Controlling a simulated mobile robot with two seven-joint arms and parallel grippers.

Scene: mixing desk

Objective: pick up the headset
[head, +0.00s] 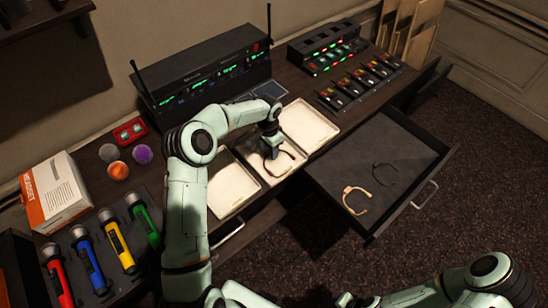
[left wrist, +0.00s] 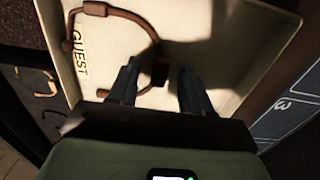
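A brown headset (left wrist: 136,18) lies in the middle pale tray (head: 250,171), beside a yellow "GUEST" label (left wrist: 80,43). In the head view the headset's curved band (head: 293,158) shows beside my left gripper (head: 271,152), which points down into that tray.
An open drawer (head: 400,150) at right holds a tan headset (head: 355,200) and a dark one (head: 385,168). Pale trays flank the middle one. A receiver rack (head: 205,75) with antennas stands behind.

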